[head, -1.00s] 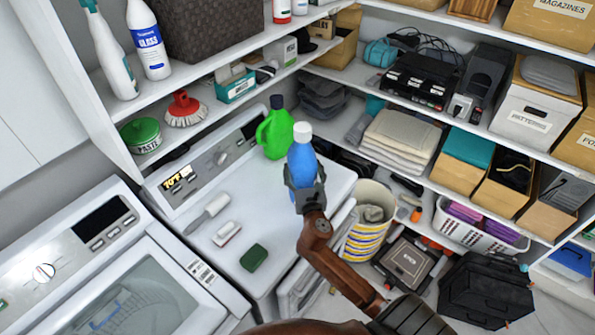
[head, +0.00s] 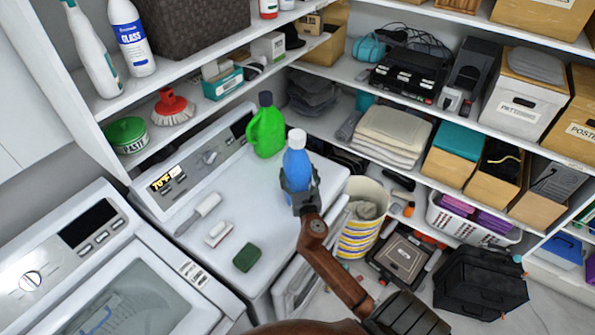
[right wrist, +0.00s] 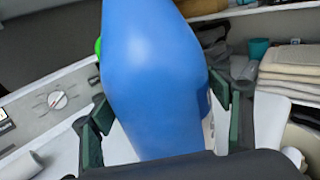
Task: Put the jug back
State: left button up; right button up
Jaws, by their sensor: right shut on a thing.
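A blue jug with a white cap (head: 296,162) is upright in my right gripper (head: 299,190), over the right part of the white machine top. In the right wrist view the blue jug (right wrist: 155,85) fills the middle, with a dark green finger on each side of it. I cannot tell whether its base touches the machine top. A green jug with a dark cap (head: 266,128) stands at the back of the machine top, left of and behind the blue one. My left gripper is not in view.
Shelves stand behind and right, with folded towels (head: 392,136). A striped bin (head: 359,233) is close right of the machine.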

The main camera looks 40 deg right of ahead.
jog(key=shift+r, duration=0.3)
jog(key=o, duration=1.7)
jog(key=shift+f, duration=0.35)
jog(key=shift+o, duration=1.4)
jog(key=shift+s+r, duration=0.1)
jog(key=shift+o, duration=0.4)
jog(key=v, duration=1.2)
jog(key=shift+b, duration=0.3)
jog(key=shift+r, duration=0.1)
